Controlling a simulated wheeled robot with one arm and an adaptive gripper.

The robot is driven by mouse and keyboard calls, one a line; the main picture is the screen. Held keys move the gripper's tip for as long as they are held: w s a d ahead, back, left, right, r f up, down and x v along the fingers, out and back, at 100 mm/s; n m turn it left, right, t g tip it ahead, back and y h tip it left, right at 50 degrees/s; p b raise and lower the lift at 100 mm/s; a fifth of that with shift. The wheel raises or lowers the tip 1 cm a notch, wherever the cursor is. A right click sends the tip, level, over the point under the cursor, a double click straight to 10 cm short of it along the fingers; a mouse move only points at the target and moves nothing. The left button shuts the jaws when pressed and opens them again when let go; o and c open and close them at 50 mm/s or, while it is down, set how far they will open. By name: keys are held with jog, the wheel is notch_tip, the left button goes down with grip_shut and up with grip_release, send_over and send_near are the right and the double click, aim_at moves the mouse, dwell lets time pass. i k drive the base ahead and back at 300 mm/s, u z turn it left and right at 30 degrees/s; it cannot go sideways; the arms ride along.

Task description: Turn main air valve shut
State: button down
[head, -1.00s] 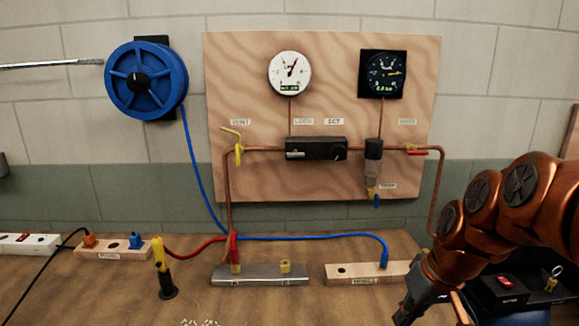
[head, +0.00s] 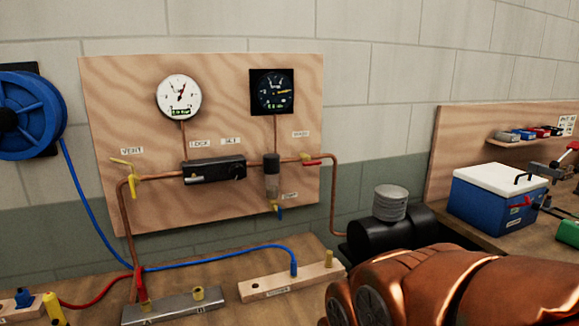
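The main air valve (head: 311,161) is at the right end of the copper pipe on the plywood panel (head: 110,85), under a small label that seems to read "MAIN". It has a brass body and a red lever lying roughly along the pipe, pointing right. A yellow vent valve (head: 130,175) is on the pipe's left end. My copper-coloured arm shows at the bottom right, below and right of the valve and apart from it. My gripper is out of the picture.
A white gauge (head: 179,97) and a black gauge (head: 272,91) are above the pipe. A black regulator box (head: 214,168) and a filter bowl (head: 272,180) sit along it. A black tank (head: 385,232) and a blue cooler (head: 497,202) stand right. Hoses and wooden blocks occupy the bench below.

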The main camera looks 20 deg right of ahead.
aim_at(309, 162)
jog(key=u, duration=0.55)
jog(key=k, duration=1.25)
jog(key=i, duration=0.4)
jog(key=z, duration=0.65)
jog(key=i, duration=1.3)
jog(key=u, duration=0.65)
